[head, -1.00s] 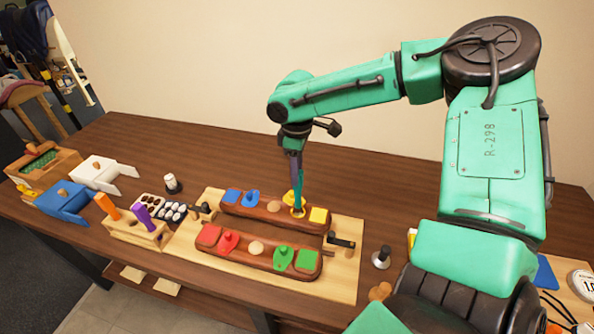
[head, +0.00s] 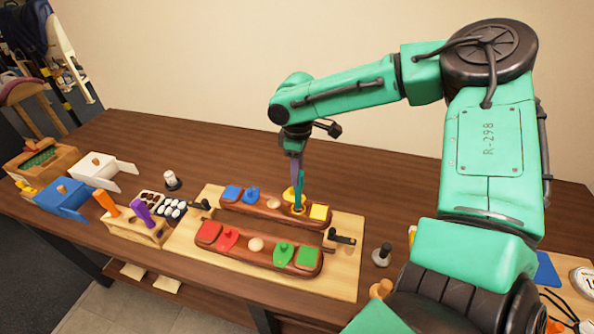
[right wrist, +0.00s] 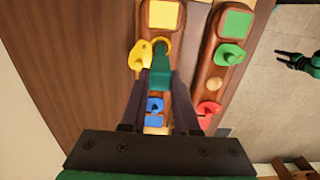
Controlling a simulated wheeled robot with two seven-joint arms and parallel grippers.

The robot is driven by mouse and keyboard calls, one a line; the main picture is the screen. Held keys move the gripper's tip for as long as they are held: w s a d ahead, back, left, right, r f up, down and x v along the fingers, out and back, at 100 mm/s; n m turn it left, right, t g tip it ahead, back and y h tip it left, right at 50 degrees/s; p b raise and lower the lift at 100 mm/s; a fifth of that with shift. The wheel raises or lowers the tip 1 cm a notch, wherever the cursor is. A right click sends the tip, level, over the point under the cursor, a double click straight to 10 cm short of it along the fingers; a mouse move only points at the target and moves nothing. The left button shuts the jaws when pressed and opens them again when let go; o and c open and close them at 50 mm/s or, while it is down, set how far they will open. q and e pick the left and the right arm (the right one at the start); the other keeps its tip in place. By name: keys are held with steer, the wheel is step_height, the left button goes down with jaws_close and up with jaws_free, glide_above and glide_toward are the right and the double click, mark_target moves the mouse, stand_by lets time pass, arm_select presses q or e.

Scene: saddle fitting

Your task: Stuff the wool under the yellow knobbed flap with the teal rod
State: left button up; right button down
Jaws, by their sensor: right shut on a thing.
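My right gripper (head: 297,168) points down over the far wooden saddle bar (head: 240,210) and is shut on the teal rod (head: 299,194). The rod (right wrist: 161,72) stands roughly upright, its lower end at a yellow-rimmed opening (right wrist: 162,43). The yellow knobbed flap (right wrist: 139,55) is turned aside, right beside the opening and the rod; in the head view the flap (head: 289,194) is partly behind the rod. A yellow square pad (head: 319,212) lies beside the opening. I cannot make out wool in the opening; the rod covers much of it.
The near bar carries red and green flaps (head: 284,254) and pads. Both bars lie on a pale board (head: 190,243) with black clamps (head: 341,237). A block with orange and purple handles (head: 141,212), a tray and boxes stand left. Bare table lies behind the bars.

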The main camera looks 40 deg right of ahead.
steer(key=shift+f+b, duration=0.45)
steer(key=shift+f, duration=0.45)
stand_by(0.4)
steer(key=shift+s+a+f+p, duration=0.1)
steer(key=shift+s+f+p, duration=0.05)
steer(key=shift+p, duration=0.15)
stand_by(0.6)
steer(key=r+p, duration=0.2)
steer(key=shift+w+r+p, duration=0.2)
steer(key=shift+r+p, duration=0.15)
steer(key=shift+p, duration=0.05)
step_height(320, 180, up, 2)
steer(key=shift+s+r+p, duration=0.1)
steer(key=shift+r+p, duration=0.1)
steer(key=shift+p, duration=0.8)
step_height(320, 180, up, 3)
steer(key=p, duration=0.3)
steer(key=shift+r, duration=0.1)
